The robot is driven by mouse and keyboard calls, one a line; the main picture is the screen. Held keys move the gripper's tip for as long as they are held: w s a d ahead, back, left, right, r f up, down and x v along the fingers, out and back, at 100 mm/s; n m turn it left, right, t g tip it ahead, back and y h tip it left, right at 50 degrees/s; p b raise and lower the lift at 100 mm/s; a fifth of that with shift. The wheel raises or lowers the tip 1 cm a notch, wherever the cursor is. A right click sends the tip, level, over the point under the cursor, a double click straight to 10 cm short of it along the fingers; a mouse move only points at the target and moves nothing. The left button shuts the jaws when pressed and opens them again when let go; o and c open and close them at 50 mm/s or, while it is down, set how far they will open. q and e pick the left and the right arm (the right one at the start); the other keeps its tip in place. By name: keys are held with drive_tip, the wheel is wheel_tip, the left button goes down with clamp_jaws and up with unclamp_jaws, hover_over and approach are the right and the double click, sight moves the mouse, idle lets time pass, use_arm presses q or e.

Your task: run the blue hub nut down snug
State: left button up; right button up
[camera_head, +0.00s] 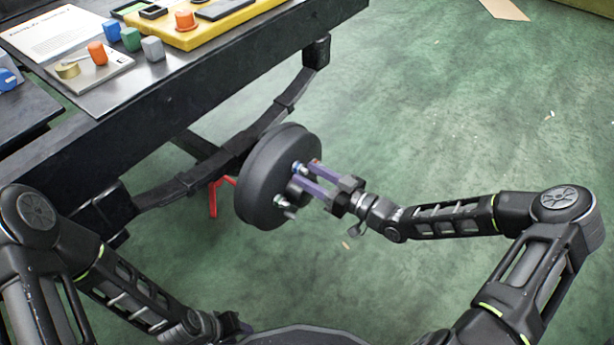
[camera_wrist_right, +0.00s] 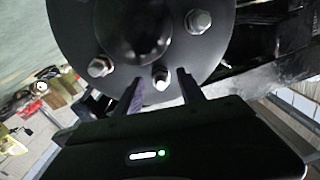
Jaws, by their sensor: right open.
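The dark round hub (camera_head: 268,175) stands upright on the axle beam below the bench, with its studded face toward the right. A nut with a bluish tint (camera_head: 298,168) sits on that face, by the fingertips of my right gripper (camera_head: 302,178).
Other nuts (camera_wrist_right: 100,67) and (camera_wrist_right: 198,21) sit around the hub face. A red stand (camera_head: 213,197) is beneath the axle beam. The bench carries a yellow tray (camera_head: 215,30) and several coloured blocks.

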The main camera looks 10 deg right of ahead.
drive_tip(key=shift+w+a, duration=0.35)
drive_tip(key=shift+w, duration=0.1)
clamp_jaws()
idle(0.4)
